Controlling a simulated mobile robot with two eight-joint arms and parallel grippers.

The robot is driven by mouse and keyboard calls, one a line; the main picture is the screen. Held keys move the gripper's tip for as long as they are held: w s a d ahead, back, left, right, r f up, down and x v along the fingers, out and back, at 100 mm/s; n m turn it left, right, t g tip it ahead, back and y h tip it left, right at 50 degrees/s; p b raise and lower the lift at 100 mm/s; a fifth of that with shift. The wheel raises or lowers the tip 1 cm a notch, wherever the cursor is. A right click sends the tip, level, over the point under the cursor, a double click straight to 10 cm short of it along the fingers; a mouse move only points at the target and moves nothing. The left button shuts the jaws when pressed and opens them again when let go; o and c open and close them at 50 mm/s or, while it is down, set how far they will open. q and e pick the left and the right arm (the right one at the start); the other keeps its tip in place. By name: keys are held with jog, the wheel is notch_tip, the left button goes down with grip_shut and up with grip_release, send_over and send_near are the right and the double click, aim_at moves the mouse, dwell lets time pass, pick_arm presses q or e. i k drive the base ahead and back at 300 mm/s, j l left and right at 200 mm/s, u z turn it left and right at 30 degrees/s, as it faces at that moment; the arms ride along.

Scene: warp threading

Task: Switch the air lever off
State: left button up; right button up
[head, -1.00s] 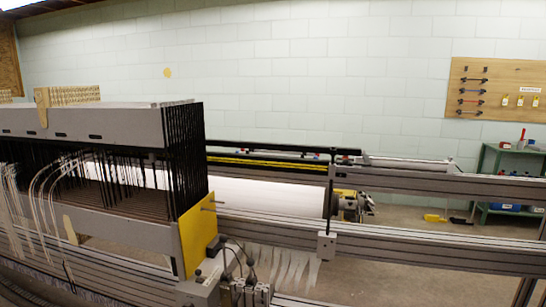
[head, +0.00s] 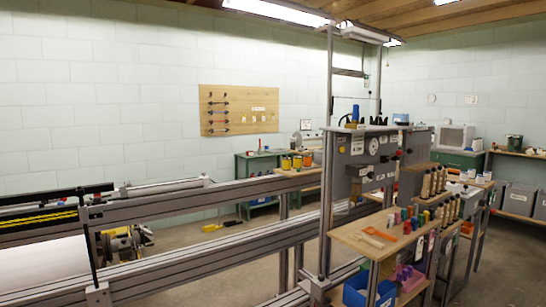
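A grey control box (head: 357,148) stands on the loom frame at the right of the middle in the head view. Its front has a round white gauge (head: 374,147), and a small red knob (head: 398,154) shows near its right side. I cannot make out for certain which part is the air lever, or its position. Neither of my grippers is in view.
A wooden shelf (head: 350,239) with coloured spools and a blue bin (head: 366,292) stands in front of the control box. Long grey loom rails (head: 200,205) cross the left and middle. A tool board (head: 240,112) hangs on the back wall.

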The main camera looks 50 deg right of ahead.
aim_at(398, 152)
jog(key=z, duration=2.45)
